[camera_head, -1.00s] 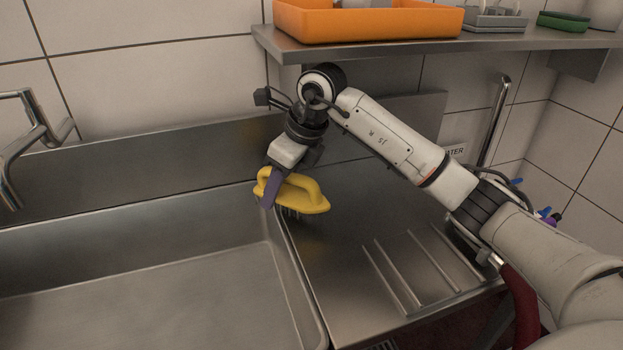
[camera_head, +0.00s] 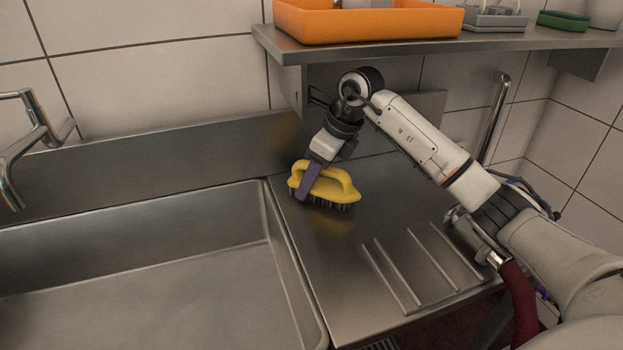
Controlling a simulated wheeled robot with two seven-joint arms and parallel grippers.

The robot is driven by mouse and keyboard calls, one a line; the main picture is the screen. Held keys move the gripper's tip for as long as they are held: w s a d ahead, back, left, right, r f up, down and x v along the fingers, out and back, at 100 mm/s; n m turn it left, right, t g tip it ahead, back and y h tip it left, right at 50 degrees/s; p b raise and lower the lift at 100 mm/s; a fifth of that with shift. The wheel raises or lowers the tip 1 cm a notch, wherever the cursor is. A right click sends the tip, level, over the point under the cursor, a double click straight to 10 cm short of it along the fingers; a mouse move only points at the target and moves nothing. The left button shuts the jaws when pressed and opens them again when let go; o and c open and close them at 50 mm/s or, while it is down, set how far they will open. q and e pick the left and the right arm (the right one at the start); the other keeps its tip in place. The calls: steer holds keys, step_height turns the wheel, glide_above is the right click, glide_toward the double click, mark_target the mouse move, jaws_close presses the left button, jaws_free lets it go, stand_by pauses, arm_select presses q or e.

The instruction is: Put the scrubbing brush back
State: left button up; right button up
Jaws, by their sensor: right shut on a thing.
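The scrubbing brush (camera_head: 338,185) is yellow with a loop handle and dark bristles pointing down. My right gripper (camera_head: 309,184) is shut on the brush at the left end of its handle. The brush is over the back left of the steel drainboard (camera_head: 345,270), just right of the sink's edge. I cannot tell whether the bristles touch the surface. My left gripper is not in view.
The sink basin (camera_head: 150,290) lies to the left, with a tap (camera_head: 35,140) at the far left. Raised ribs (camera_head: 425,265) run on the drainboard's right part. A shelf (camera_head: 400,45) above carries an orange tray (camera_head: 365,22), a grey rack and a green pad (camera_head: 563,20).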

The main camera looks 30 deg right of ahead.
mark_target(358, 195)
steer(key=o, duration=1)
steer(key=shift+f, duration=0.1)
steer(key=shift+d+r, duration=0.1)
steer(key=shift+r, duration=0.35)
steer(key=s+d, duration=0.2)
steer(key=s, duration=0.1)
steer(key=s+d+b, duration=0.1)
steer(key=s, duration=0.2)
steer(key=s+d+b, duration=0.1)
steer(key=s+d, duration=0.1)
steer(key=s, duration=0.1)
steer(key=shift+s+d+r, duration=0.1)
steer(key=shift+s+d, duration=0.1)
steer(key=shift+d, duration=0.15)
steer(key=shift+s+d+r, duration=0.15)
steer(key=shift+s+d, duration=0.2)
steer(key=shift+s, duration=0.25)
steer(key=shift+w+a, duration=0.1)
steer(key=shift+w, duration=0.05)
